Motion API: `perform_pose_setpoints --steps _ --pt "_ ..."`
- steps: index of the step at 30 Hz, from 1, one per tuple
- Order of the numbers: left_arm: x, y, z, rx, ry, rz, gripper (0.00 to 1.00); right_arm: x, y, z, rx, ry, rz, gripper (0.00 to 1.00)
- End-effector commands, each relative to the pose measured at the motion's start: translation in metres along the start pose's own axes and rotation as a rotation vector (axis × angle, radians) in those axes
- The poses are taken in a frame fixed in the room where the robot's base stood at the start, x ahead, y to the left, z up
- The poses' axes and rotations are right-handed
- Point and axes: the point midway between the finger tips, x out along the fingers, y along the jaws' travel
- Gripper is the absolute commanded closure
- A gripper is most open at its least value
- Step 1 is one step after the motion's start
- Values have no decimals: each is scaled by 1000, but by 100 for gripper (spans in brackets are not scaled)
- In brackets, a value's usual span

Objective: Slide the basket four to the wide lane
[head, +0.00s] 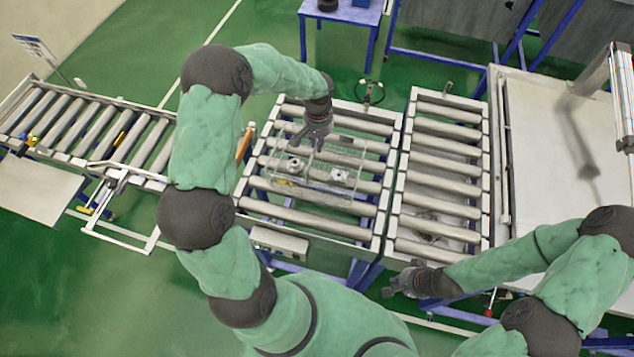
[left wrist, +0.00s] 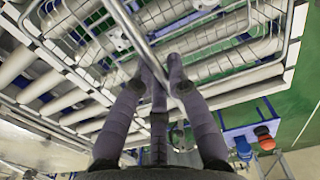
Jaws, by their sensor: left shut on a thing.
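A wire basket (head: 352,163) with small pale metal parts inside sits on the rollers of the middle conveyor lane (head: 300,217). This lane looks wider than the lane (head: 438,150) on its right. My left gripper (head: 317,143) is at the basket's far side, shut on its rim. In the left wrist view my left gripper's fingers (left wrist: 157,88) close around the rim bar, and the basket's wire mesh (left wrist: 235,48) spreads above them. No number on the basket is readable. My right gripper (head: 392,284) is empty near the front end of the right lane, its fingers apart.
Another roller conveyor (head: 85,125) runs at the left. A flat pale panel (head: 565,150) stands right of the right lane. A small table (head: 340,14) is at the back. The right lane's rollers look clear of baskets.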

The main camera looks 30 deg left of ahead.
Motion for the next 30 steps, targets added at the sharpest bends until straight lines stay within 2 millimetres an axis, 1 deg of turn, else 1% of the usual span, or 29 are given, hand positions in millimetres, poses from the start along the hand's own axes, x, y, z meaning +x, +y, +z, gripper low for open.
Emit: perform_pose_setpoints --steps 13,26,30 --pt "1 1 -24 0 0 0 100 3 1 0 0 0 0 100" --pt "0 1 -27 1 -1 1 100 3 1 0 0 0 0 100" --pt "1 1 -30 2 -1 0 100 4 2 0 0 0 0 100"
